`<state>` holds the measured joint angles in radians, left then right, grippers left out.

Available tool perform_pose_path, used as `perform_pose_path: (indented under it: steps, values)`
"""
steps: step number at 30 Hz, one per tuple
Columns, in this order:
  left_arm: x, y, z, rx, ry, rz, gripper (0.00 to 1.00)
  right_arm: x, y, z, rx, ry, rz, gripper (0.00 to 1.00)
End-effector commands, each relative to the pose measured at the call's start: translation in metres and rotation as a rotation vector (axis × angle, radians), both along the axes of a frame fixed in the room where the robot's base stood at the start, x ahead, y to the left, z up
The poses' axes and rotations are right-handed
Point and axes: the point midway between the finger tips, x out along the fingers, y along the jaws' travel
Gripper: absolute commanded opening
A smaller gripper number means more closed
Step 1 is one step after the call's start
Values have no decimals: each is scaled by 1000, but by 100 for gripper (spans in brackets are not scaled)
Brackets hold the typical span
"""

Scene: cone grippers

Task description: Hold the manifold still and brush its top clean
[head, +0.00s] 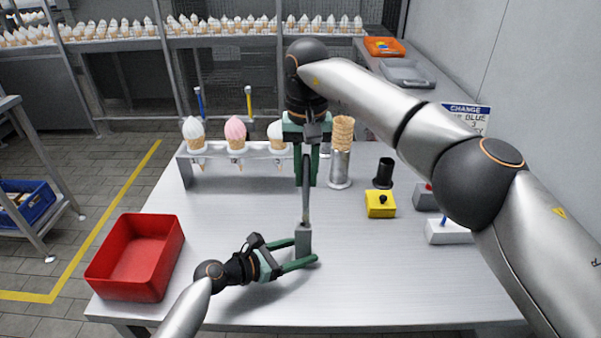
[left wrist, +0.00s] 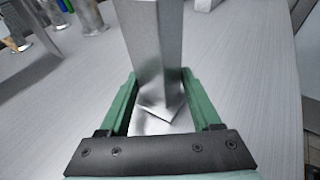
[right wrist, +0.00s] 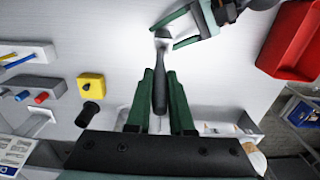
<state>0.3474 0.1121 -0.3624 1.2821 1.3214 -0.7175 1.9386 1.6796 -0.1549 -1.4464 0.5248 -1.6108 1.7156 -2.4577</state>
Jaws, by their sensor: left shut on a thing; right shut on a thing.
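The manifold (head: 303,243) is a grey metal block standing upright near the front middle of the table. My left gripper (head: 306,251) is shut on its lower part, with a green finger on each side. In the left wrist view the manifold (left wrist: 155,45) rises between the fingers. My right gripper (head: 306,178) points down behind the manifold and is shut on a brush (head: 306,200) with a dark handle. In the right wrist view the brush (right wrist: 159,95) reaches to the manifold's top (right wrist: 162,36). Whether its bristles touch the top is unclear.
A red bin (head: 136,270) stands at the table's left edge. A rack (head: 232,160) with ice cream cones is at the back. A stack of cones (head: 342,135), a black cup (head: 384,172) and a yellow button box (head: 380,205) stand to the right. The front right of the table is clear.

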Motion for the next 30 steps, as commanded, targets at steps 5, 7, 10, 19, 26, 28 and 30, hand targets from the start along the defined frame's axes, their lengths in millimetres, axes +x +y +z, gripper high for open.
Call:
perform_pose_path:
  steps: [5, 7, 10, 19, 26, 28, 30]
  values:
    - [0, 0, 0, 0, 0, 0, 11, 0, -6, 0, 0, 0, -2, 0]
    - [0, 0, 0, 0, 0, 0, 11, -1, -7, 1, 0, 0, -1, 0]
    - [0, 0, 0, 0, 0, 0, 11, -1, -7, 1, 0, 0, -1, 0]
    - [0, 0, 0, 0, 0, 0, 11, 0, -7, 8, 0, -2, -2, 0]
    - [0, 0, 0, 1, 1, 0, 11, 0, -6, 32, 0, -2, -2, 0]
    - [0, 0, 0, 1, 1, 0, 11, -1, -6, 38, 0, -1, -1, 0]
    - [0, 0, 0, 1, 1, 0, 11, -1, -6, 46, 0, -3, -2, 0]
